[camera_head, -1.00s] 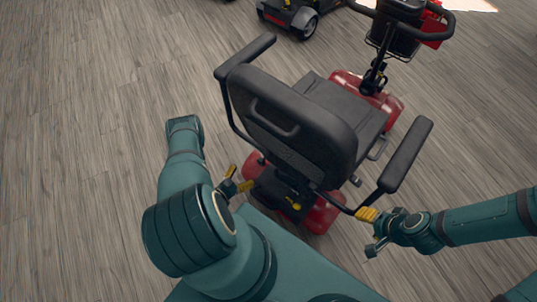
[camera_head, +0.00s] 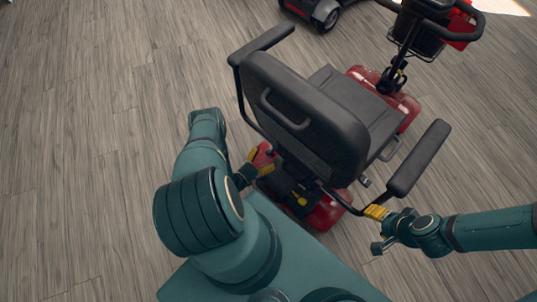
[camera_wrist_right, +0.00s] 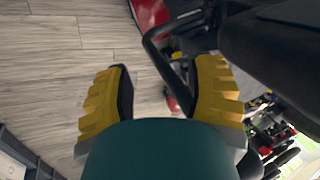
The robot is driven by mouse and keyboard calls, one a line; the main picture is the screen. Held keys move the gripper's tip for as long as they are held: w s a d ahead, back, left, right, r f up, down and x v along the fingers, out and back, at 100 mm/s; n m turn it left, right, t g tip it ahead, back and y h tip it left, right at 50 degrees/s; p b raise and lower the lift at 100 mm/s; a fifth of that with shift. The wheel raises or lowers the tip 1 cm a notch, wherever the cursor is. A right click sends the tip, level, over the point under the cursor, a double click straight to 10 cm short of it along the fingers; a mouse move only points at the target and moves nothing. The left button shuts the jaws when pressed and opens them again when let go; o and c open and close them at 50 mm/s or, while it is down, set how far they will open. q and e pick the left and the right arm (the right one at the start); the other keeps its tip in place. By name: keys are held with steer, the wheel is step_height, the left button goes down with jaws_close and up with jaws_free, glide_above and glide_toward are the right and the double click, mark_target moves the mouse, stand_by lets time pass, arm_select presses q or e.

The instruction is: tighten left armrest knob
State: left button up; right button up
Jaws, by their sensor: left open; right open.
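The scooter seat's black backrest (camera_head: 305,115) faces me, with the left armrest (camera_head: 262,45) at its left and the right armrest (camera_head: 418,160) at its right. I cannot make out the left armrest knob; the lower left of the backrest is partly behind my left gripper. My left gripper (camera_head: 261,164) is open, its yellow fingers low beside the seat's left rear, over the red body. My right gripper (camera_head: 378,220) is open near the right armrest's lower tube. In the right wrist view, that black tube (camera_wrist_right: 165,55) runs down close to the right yellow finger, beyond the open gripper (camera_wrist_right: 165,88).
The scooter's red rear body (camera_head: 325,212) and a yellow lever (camera_head: 302,201) sit below the seat. The handlebar with its basket (camera_head: 418,38) is at the far right. Another scooter (camera_head: 318,12) stands at the top. Wood floor (camera_head: 90,120) is clear on the left.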

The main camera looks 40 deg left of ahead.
arm_select(q)
steer(key=shift+w+d, duration=0.1)
steer(key=shift+w, duration=1.2)
steer(key=shift+c, duration=0.2)
steer(key=c, duration=1.1)
